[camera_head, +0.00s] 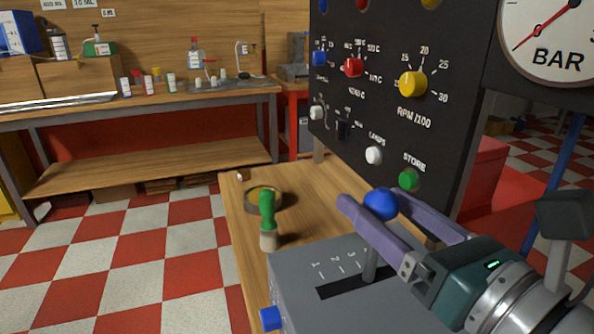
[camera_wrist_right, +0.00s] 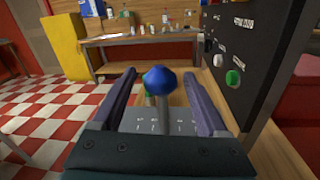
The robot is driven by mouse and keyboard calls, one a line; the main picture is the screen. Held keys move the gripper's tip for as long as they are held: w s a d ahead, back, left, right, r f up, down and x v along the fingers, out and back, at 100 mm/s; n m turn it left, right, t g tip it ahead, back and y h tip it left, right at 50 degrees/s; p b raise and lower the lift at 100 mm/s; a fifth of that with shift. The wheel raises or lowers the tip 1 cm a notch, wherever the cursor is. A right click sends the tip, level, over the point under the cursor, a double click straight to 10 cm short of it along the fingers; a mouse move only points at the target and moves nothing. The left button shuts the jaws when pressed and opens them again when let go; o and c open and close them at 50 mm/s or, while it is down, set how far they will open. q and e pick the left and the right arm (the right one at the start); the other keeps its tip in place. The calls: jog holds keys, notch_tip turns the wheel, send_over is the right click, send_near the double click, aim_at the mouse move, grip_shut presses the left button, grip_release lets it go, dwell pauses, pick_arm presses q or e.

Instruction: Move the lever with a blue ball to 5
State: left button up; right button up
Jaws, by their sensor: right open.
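The lever's blue ball (camera_head: 381,204) tops a grey stem that rises from a slot in a grey box (camera_head: 300,262) on the wooden table. The numbers 1, 2 and 3 show beside the slot; the stem stands just past the 3, and any further numbers are hidden by my arm. My right gripper (camera_head: 405,204) is open, with its purple fingers on either side of the ball. In the right wrist view the ball (camera_wrist_right: 160,80) sits between the two fingers, with a gap on each side. My left gripper is not in view.
A black panel (camera_head: 385,120) with coloured knobs stands upright behind the box. A green-handled brush (camera_head: 267,212) and a round dish (camera_head: 262,197) are on the table to the left.

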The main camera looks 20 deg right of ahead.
jog(key=w, duration=0.3)
jog(key=shift+w+a, duration=0.35)
jog(key=shift+w, duration=0.05)
grip_shut()
dwell(0.3)
dwell(0.8)
